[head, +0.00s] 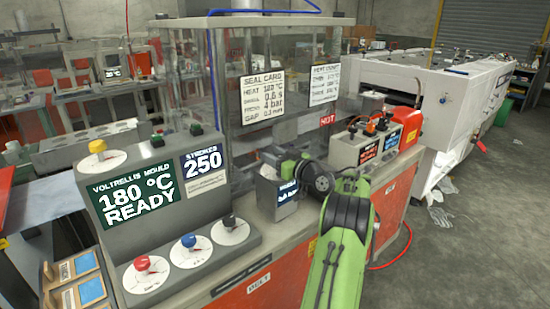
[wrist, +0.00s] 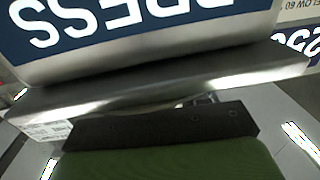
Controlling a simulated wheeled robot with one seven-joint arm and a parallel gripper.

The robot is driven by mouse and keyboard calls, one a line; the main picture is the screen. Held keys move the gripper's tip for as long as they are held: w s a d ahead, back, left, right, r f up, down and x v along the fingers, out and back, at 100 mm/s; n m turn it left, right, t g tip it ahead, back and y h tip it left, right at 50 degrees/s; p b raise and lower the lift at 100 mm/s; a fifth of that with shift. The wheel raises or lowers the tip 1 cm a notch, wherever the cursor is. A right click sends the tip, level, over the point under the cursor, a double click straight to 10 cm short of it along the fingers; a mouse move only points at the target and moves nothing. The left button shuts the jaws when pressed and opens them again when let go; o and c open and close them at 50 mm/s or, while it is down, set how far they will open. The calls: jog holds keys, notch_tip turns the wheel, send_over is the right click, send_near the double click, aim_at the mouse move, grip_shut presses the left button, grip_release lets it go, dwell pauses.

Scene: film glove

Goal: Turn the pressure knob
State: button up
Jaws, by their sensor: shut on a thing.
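A small grey box (head: 277,196) with a blue display stands on the bench, in the middle of the head view. Its blue display (wrist: 130,22) fills the top of the wrist view, upside down, with large white letters reading PRESS. My gripper (head: 286,167) reaches in from the right to the top of this box. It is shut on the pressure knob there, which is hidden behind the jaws. A dark bar of my gripper (wrist: 160,130) crosses the wrist view below the box's metal edge. The knob's turn angle cannot be seen.
At left a console (head: 165,170) carries red (head: 142,262), blue (head: 189,240), black (head: 229,221) and yellow (head: 97,147) knobs. A clear guard (head: 235,110) with a seal card (head: 263,97) rises behind my gripper. A lever box (head: 365,148) stands right. Floor is open at far right.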

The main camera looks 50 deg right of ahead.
jog(key=shift+y, duration=0.5)
jog(key=o, duration=1)
jog(key=shift+c, duration=0.2)
jog(key=s+a, duration=0.1)
jog(key=s, duration=1.4)
jog(key=shift+s+a+b, duration=0.3)
jog(key=shift+a+b, duration=0.05)
jog(key=shift+a, duration=0.05)
